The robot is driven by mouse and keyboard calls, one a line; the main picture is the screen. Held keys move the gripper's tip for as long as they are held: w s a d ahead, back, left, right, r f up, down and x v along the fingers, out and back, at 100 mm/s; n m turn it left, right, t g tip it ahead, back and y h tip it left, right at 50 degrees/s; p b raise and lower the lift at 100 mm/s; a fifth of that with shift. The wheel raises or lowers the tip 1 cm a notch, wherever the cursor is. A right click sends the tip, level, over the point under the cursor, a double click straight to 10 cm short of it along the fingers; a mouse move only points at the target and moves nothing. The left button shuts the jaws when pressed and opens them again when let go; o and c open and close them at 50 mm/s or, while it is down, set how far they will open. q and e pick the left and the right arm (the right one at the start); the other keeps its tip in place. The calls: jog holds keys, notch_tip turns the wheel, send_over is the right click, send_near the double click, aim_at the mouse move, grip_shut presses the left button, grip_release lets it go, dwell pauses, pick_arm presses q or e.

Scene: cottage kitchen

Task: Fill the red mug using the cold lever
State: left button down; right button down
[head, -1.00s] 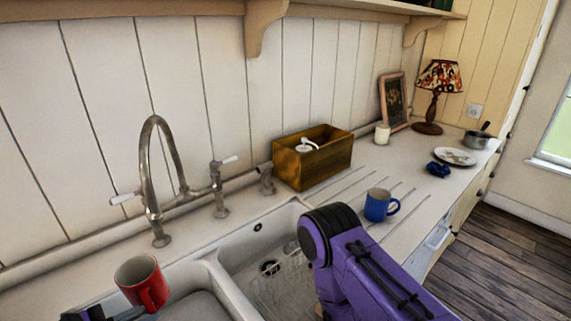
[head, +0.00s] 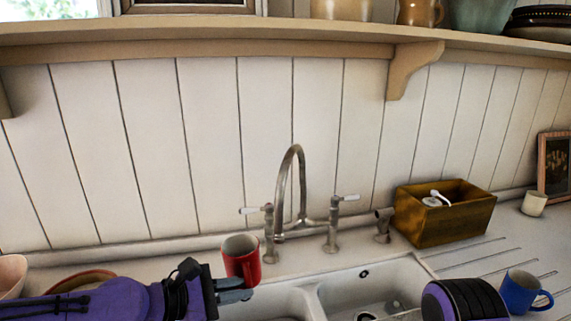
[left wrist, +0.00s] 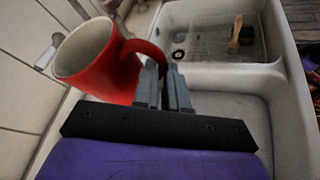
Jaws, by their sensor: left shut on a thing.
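The metal tap (head: 298,165) has a high curved spout, a left lever (head: 250,210) and a right lever (head: 347,198), both white-tipped. No cold marking is legible. No stream shows. My right gripper is not seen, only its purple arm.
The double white sink (head: 372,284) lies below the tap. A wooden box (head: 445,225) stands right of it, and a blue mug (head: 522,291) is on the drainboard near my right arm. A shelf (head: 200,32) runs above. A plate or bowl (head: 82,281) sits left.

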aim_at(234, 274)
pick_arm(q)
jog(key=w, duration=0.1)
jog(key=w+a+n+t+y, duration=0.1)
jog(key=w+n+t+y, duration=0.1)
jog(key=shift+w+a+r, duration=0.1)
jog(key=shift+a+r, duration=0.15)
jog(key=shift+a, duration=0.15)
jog(key=w+a+f+n+t+y+b, duration=0.2)
jog(key=a+f+n+y, duration=0.2)
jog(key=f, duration=0.3)
jog(key=w+a+f+n+t+y+b, duration=0.2)
jog(key=a+f+n+y+b, duration=0.1)
jog(key=a+f+n+y, duration=0.2)
notch_tip(234, 274, down, 2)
jog(key=shift+a+f+n+t+y, duration=0.2)
jog(key=shift+a+n+t+y, duration=0.15)
jog(key=shift+a, duration=0.2)
